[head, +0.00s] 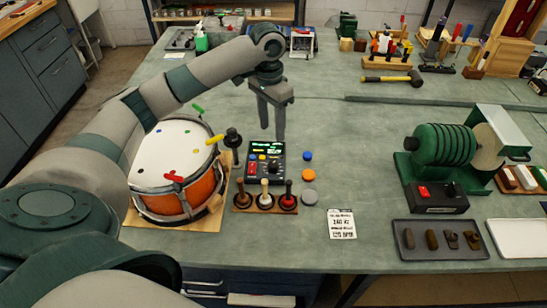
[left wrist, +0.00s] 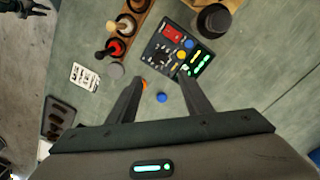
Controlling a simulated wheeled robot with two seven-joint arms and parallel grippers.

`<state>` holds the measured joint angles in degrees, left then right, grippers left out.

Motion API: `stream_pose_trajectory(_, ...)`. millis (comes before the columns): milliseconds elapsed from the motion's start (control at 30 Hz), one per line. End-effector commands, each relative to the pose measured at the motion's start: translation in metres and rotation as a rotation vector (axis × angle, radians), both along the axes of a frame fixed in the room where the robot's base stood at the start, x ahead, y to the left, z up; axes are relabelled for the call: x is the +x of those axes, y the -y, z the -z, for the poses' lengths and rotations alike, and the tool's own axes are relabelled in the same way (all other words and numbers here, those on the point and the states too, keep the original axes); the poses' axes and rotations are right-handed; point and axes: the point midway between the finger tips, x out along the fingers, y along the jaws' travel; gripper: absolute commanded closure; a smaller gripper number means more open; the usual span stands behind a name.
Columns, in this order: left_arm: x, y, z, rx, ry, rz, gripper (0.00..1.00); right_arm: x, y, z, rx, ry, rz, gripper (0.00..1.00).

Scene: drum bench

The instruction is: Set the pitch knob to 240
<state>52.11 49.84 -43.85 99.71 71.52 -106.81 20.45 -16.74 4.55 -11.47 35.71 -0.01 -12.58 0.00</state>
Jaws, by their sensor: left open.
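A small black control box (head: 264,162) stands on the bench right of the drum, with a lit green display and red, blue and yellow controls on its face. It also shows in the left wrist view (left wrist: 172,48). Its labels and display value are too small to read, and I cannot tell which control is the pitch knob. My left gripper (head: 272,138) is open and empty, fingers pointing down, above and behind the box in the head view. In the left wrist view its fingertips (left wrist: 158,77) are beside the box's display end. My right gripper is not in view.
A drum (head: 168,160) stands left of the box. A rack of three stampers (head: 265,202) stands in front of it, and a dark knob-topped post (head: 233,140) behind left. Blue (head: 307,156), orange (head: 308,175) and grey (head: 309,198) discs and a printed card (head: 341,223) lie right.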

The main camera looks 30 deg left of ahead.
Motion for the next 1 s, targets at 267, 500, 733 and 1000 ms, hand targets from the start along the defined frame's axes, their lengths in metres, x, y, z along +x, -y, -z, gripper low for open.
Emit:
stream_pose_trajectory(267, -0.003, 0.003, 0.049, 0.001, -0.006, 0.000, 0.54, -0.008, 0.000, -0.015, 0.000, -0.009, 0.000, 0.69)
stream_pose_trajectory(500, -0.003, 0.005, 0.092, 0.000, -0.004, 0.001, 0.54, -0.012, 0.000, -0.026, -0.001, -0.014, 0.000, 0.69)
stream_pose_trajectory(733, -0.003, 0.006, 0.122, 0.001, -0.002, 0.001, 0.54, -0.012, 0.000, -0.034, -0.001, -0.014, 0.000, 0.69)
stream_pose_trajectory(1000, -0.003, 0.007, 0.135, 0.001, 0.000, 0.001, 0.54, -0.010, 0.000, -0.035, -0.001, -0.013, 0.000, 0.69)
